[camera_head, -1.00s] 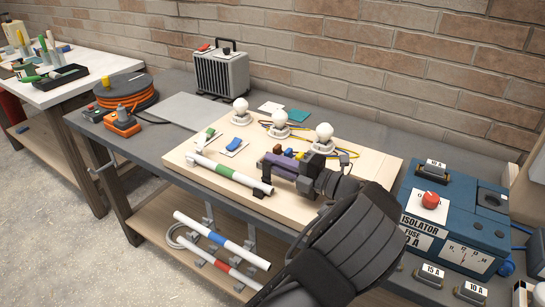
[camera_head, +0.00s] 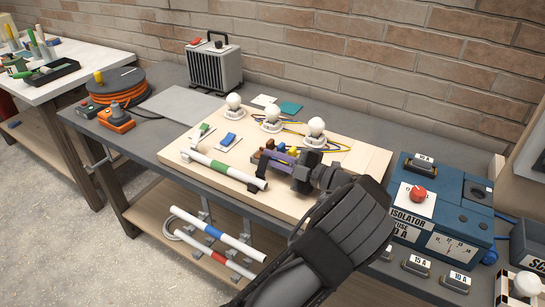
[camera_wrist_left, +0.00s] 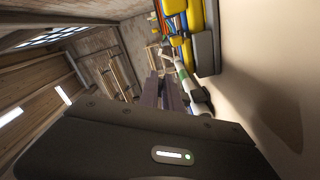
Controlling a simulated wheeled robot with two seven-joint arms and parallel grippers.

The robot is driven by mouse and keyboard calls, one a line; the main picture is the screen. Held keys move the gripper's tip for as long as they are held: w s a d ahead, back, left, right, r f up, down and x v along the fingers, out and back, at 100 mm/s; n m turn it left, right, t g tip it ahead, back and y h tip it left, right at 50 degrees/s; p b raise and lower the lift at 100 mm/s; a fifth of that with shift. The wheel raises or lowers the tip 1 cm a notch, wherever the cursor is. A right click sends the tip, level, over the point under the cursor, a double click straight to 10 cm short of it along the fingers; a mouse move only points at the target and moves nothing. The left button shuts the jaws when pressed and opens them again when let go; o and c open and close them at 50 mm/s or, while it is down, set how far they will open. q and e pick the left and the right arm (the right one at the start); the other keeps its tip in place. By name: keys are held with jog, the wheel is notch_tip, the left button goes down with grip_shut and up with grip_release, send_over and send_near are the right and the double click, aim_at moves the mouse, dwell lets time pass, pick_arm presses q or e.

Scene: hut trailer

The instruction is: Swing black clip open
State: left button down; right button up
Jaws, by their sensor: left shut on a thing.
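A white tube with a green band (camera_head: 220,168) lies along the front of the light wooden board. A black clip (camera_head: 261,172) shows as a small dark upright piece at the tube's right end. My left gripper (camera_head: 267,163) reaches in from the right, low over the board, with its fingers at this clip. It is shut on the clip, though the fingers hide most of the contact. In the left wrist view the purple-grey fingers (camera_wrist_left: 161,92) lie close together beside the white and green tube (camera_wrist_left: 186,80). My right gripper is not in view.
A blue isolator box (camera_head: 440,210) stands to the right. A grey heater (camera_head: 215,64) and an orange cable reel (camera_head: 112,84) stand at the back left. A grey plate (camera_head: 182,105) is bare.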

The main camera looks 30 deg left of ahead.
pick_arm(q)
jog(key=c, duration=1.5)
grip_release()
jog(key=shift+c, duration=0.2)
